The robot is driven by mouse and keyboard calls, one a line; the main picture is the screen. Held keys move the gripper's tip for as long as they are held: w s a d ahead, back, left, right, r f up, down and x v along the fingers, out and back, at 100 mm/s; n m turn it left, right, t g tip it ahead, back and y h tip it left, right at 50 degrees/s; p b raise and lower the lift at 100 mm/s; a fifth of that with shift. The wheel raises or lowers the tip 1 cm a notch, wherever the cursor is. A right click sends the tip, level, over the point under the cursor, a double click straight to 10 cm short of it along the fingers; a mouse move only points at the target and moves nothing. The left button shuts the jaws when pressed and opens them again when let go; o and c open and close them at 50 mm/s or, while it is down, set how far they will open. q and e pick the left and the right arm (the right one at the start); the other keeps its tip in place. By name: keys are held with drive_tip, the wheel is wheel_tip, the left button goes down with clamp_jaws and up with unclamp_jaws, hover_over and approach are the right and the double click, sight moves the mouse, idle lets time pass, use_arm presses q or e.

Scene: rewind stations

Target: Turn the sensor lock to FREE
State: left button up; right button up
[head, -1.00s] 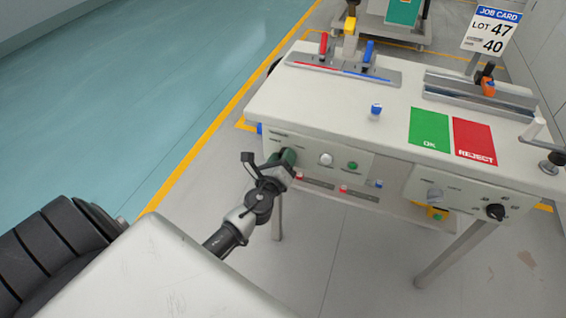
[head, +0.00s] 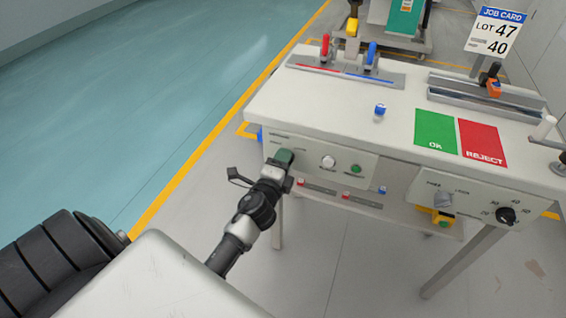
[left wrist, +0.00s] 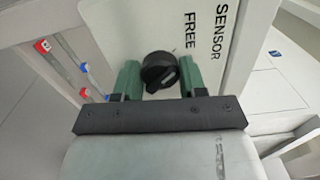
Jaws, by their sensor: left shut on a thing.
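My left gripper (head: 284,158) reaches the left front panel of the white table in the head view. Its green fingers hide the sensor lock there. In the left wrist view, the black round sensor lock knob (left wrist: 159,71) sits between the two green fingers of the left gripper (left wrist: 160,76), which is shut on it. The panel (left wrist: 140,30) beside it carries the words SENSOR and FREE, turned on their side. My right gripper is not in view.
A white button (head: 328,162) and a green button (head: 355,170) are right of the gripper on the panel. A second panel (head: 470,199) with a black dial (head: 506,215) is farther right. Green OK (head: 436,132) and red REJECT (head: 482,143) patches lie on the tabletop.

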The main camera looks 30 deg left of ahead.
use_arm(q)
drive_tip(key=shift+n, duration=0.6)
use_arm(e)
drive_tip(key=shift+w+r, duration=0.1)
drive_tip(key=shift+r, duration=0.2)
use_arm(q)
drive_tip(key=o, duration=0.9)
drive_tip(key=shift+s, duration=0.15)
drive_tip(key=v, duration=1)
drive_tip(key=shift+s+d, duration=0.2)
drive_tip(key=shift+s, duration=0.05)
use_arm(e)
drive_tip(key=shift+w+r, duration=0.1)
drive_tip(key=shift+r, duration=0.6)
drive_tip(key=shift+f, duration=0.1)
